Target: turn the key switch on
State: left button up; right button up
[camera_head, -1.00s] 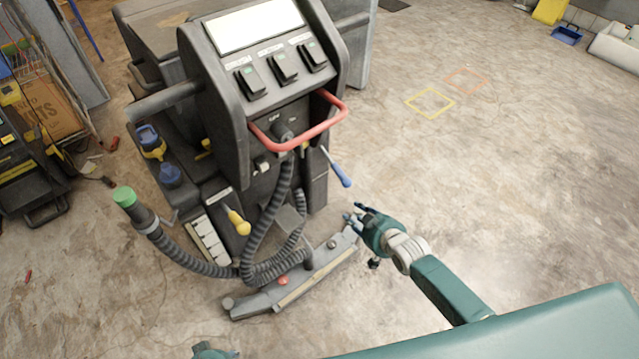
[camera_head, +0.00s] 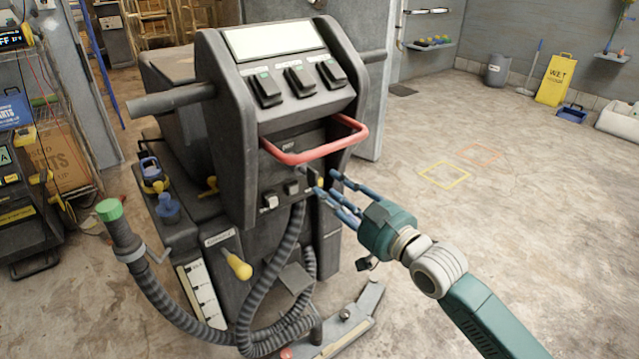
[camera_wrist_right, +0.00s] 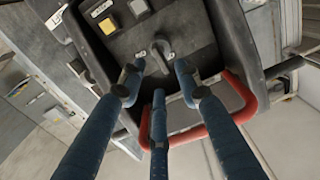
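A grey knob with a short lever (camera_wrist_right: 160,52), which looks like the key switch, sits on the machine's dark front panel in the right wrist view. In the head view that spot is under the red handle and too small to make out clearly. My right gripper (camera_head: 330,190) has its blue fingers spread, at the right side of the panel just below the handle. In the wrist view the fingertips (camera_wrist_right: 158,80) are close around the knob's sides, with nothing visibly held; contact cannot be told. My left gripper is not in view.
The red loop handle (camera_head: 315,145) arches over the panel and lies close to my fingers in the wrist view. A ribbed hose (camera_head: 265,265) hangs in front of the machine. Open floor lies to the right, with yellow (camera_head: 444,174) and orange (camera_head: 479,155) floor squares.

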aim_at(309, 175)
jog(key=b+x, duration=0.1)
jog(key=x, duration=0.5)
jog(key=shift+s, duration=0.1)
grip_shut()
